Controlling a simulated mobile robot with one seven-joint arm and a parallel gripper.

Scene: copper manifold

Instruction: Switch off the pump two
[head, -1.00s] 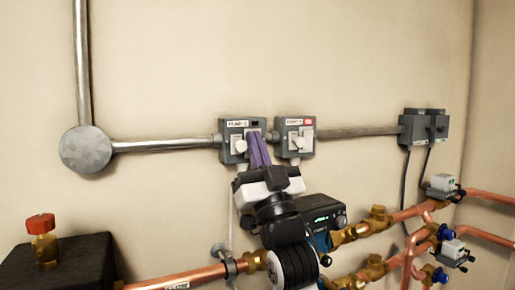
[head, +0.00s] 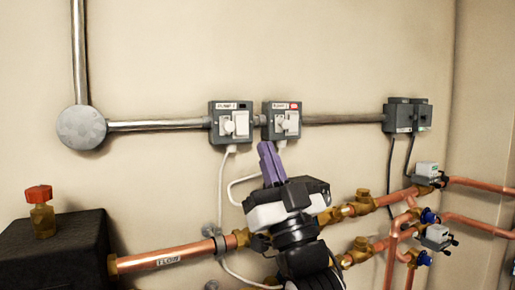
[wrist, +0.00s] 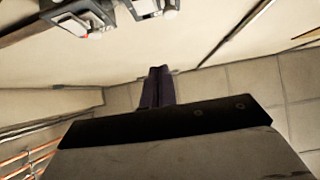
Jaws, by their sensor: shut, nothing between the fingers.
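Two grey switch boxes sit side by side on the wall: a left pump switch box (head: 231,122) with a dark indicator window and a right pump switch box (head: 282,121) with a red one. Both have white rockers and labels reading PUMP; the numbers are too small to read surely. My gripper (head: 267,149) has its purple fingers together, empty, pointing up just below the boxes, nearer the right one. In the wrist view the fingers (wrist: 158,72) are closed, and parts of both boxes show at the top, the red-marked box (wrist: 78,17) on the left.
Copper pipes with brass valves (head: 364,203) run below and right of my gripper. A metal conduit (head: 155,125) joins the boxes to a round junction box (head: 82,127). White cables (head: 221,185) hang below the switches. A dark block (head: 60,255) stands lower left.

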